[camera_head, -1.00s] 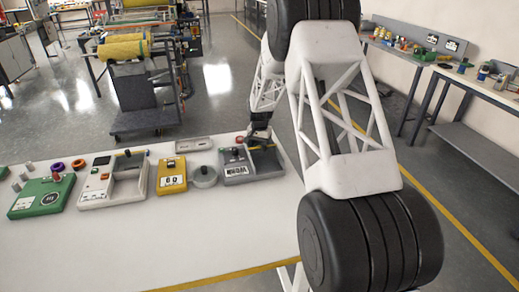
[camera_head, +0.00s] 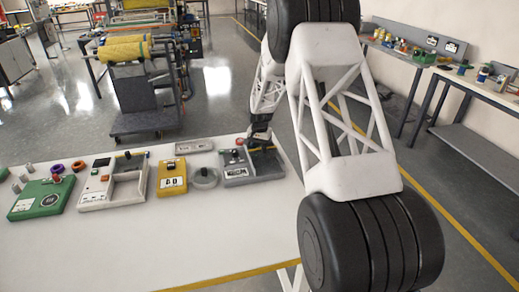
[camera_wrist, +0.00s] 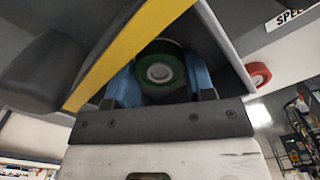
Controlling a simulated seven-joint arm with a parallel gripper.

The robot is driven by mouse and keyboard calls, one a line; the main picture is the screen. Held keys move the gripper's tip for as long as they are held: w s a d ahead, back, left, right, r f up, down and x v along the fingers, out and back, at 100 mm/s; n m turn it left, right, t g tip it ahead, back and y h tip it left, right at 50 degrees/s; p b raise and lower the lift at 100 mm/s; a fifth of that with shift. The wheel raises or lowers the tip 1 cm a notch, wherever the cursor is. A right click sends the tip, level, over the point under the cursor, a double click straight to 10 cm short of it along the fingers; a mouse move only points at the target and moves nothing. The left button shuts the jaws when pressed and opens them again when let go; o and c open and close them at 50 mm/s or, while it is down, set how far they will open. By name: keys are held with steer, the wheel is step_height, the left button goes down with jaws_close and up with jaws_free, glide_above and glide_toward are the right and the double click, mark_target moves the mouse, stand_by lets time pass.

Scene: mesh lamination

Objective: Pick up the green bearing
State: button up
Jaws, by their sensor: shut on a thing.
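The green bearing (camera_wrist: 172,60) shows in the wrist view as a dark green ring with a pale grey centre. It sits between the two blue fingers of my gripper (camera_wrist: 162,82), which are shut on it. The grey device (camera_head: 240,181) surrounds this spot, and a yellow strip (camera_wrist: 130,50) crosses in front of the bearing's left side. In the head view my gripper (camera_head: 260,140) is down at the grey device's recess at the right end of the table. The bearing cannot be made out there.
A red knob (camera_head: 240,142) stands on the grey device beside my gripper. The table front is clear.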

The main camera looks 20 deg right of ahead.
step_height(320, 180, up, 10)
stand_by(0.6)
steer(key=shift+w, duration=0.1)
stand_by(0.5)
